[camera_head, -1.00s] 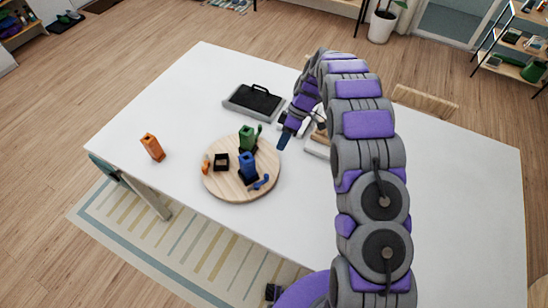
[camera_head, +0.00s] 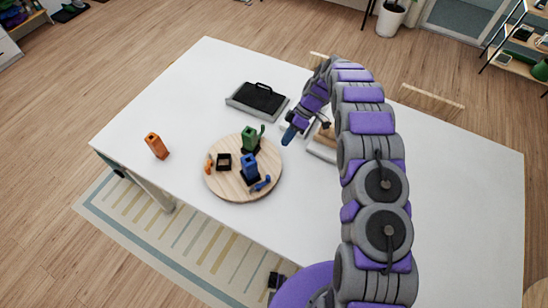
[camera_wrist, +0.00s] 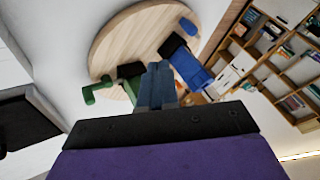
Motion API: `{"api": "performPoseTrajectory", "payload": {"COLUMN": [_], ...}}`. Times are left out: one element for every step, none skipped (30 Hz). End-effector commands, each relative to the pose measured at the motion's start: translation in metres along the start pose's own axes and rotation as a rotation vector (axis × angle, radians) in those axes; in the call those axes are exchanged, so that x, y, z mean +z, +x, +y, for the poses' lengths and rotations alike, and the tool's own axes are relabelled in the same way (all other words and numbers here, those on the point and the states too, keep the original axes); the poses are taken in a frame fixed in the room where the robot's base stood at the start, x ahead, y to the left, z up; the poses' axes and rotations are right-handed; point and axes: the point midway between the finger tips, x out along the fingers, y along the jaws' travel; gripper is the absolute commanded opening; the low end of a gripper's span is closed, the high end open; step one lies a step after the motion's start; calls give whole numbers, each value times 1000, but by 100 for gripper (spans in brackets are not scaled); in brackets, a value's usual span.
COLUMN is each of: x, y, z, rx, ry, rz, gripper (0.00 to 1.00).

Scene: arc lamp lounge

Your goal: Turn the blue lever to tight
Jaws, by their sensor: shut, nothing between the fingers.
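A round wooden board (camera_head: 228,184) lies on the white table. On it stands a blue block-shaped fixture (camera_head: 250,166) with a blue lever (camera_head: 263,183) low at its right side. The fixture (camera_wrist: 188,68) also shows in the wrist view, with a blue lever end (camera_wrist: 188,26) beyond it. A green fixture (camera_head: 249,139) with its own green lever stands behind the blue one. My gripper (camera_head: 289,134) is shut and empty, above the table to the right of the board and apart from the blue lever. In the wrist view its fingertips (camera_wrist: 157,70) overlap the fixtures.
An orange block (camera_head: 157,146) stands left of the board. A small black open box (camera_head: 224,162) and a small orange piece (camera_head: 209,164) are on the board. A black-topped tray (camera_head: 257,99) lies behind. The table's front right is clear.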

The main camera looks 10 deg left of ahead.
Motion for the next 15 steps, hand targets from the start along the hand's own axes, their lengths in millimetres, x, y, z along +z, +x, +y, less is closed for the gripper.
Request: {"api": "performPoseTrajectory", "payload": {"x": [0,0,0,-1,-2,-3,-4,-5,-4,-5,-5,-6,-6,-6,-6], "y": [4,7,12,16,22,30,36,42,51,57,64,73,80,86,94], "z": [-1,-1,-1,0,0,0,0,0,0,0,0,0,-1,-1,0], "rx": [-3,-3,-3,-2,-1,-1,-2,-3,-3,-2,-3,-6,-7,-7,-5], "ry": [1,2,2,2,2,3,3,4,4,5,5,5,6,5,5], "rz": [1,1,0,0,-1,-3,-4,-5,-5,-6,-6,-6,-7,-7,-7], "gripper": [0,0,0,0,0,0,0,0,0,0,0,0,0,0,0]}}
